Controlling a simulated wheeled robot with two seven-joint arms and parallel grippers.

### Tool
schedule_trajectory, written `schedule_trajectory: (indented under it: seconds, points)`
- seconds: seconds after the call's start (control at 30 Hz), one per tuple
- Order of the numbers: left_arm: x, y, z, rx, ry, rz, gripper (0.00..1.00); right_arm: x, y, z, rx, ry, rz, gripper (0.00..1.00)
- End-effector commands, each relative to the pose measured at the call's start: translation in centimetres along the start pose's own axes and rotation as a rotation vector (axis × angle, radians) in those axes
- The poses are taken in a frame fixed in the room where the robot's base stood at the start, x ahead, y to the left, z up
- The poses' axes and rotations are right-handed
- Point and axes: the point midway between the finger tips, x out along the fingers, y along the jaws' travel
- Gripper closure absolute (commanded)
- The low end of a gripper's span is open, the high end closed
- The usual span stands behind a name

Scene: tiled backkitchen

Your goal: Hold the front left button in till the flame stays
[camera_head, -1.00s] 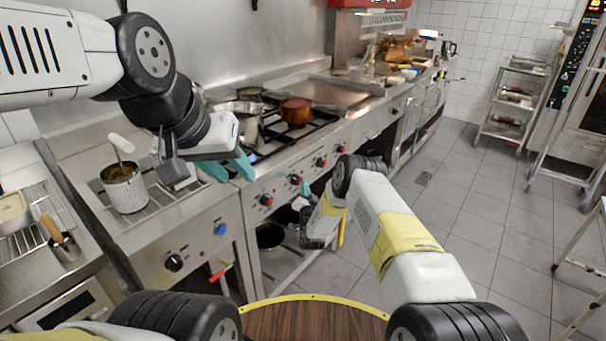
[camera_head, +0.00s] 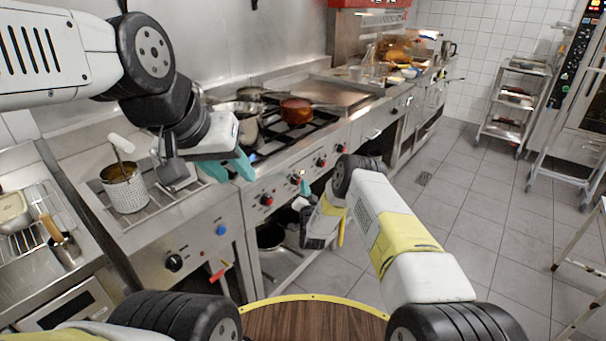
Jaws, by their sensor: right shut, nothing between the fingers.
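A small button there is not distinguishable.
A copper-coloured pan (camera_head: 296,110) and steel pots (camera_head: 243,108) stand on the range. The tiled floor (camera_head: 460,215) to the right is open.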

Motion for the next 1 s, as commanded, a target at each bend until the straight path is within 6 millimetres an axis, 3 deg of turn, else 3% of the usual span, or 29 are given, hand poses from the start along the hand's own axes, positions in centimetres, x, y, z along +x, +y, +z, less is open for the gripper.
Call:
schedule_trajectory:
  seconds: [1.0]
  points:
    - [0.0,0.0,0.0,0.0,0.0,0.0,0.64,-1.7,1.3,-1.3,0.0,-0.001,0.002,1.0]
